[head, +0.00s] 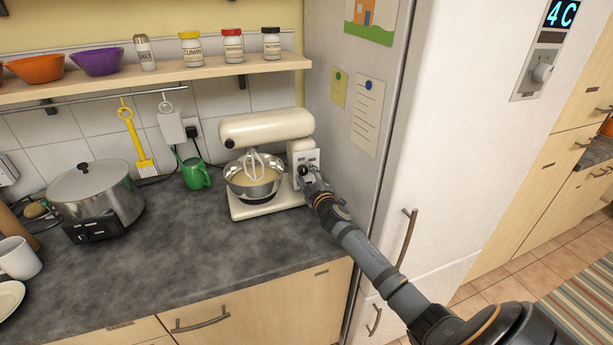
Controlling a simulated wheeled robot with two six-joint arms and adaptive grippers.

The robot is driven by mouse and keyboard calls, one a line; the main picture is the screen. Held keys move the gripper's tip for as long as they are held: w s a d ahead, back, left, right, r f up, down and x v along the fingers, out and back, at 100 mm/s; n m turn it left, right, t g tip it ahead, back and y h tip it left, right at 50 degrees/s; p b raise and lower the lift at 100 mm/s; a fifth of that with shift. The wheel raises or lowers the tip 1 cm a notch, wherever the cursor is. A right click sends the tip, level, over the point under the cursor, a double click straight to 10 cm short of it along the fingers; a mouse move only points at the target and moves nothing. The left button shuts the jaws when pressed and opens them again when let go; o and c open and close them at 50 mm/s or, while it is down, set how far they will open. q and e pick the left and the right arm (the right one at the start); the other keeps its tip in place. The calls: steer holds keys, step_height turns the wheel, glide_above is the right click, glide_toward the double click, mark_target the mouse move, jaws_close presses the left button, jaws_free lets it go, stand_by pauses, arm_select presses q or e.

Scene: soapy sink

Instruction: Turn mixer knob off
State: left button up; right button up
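A cream stand mixer (264,126) stands on the dark counter against the fridge side. Its steel bowl (240,190) holds pale batter, with the whisk lowered into it. A small dark round knob (303,169) sits on the pale control plate at the right end of the mixer. My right gripper (309,180) is right at this plate, its fingertips beside or on the knob; I cannot tell whether they touch. The fingers are small and partly blend with the knob, so their opening is unclear. My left gripper is out of view.
A shelf (160,80) with jars and bowls hangs above. The fridge side (352,130) is close on the right. The counter front (200,250) is clear.

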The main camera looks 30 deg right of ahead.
steer(key=shift+o, duration=0.4)
steer(key=v, duration=1.2)
steer(key=shift+f, duration=0.15)
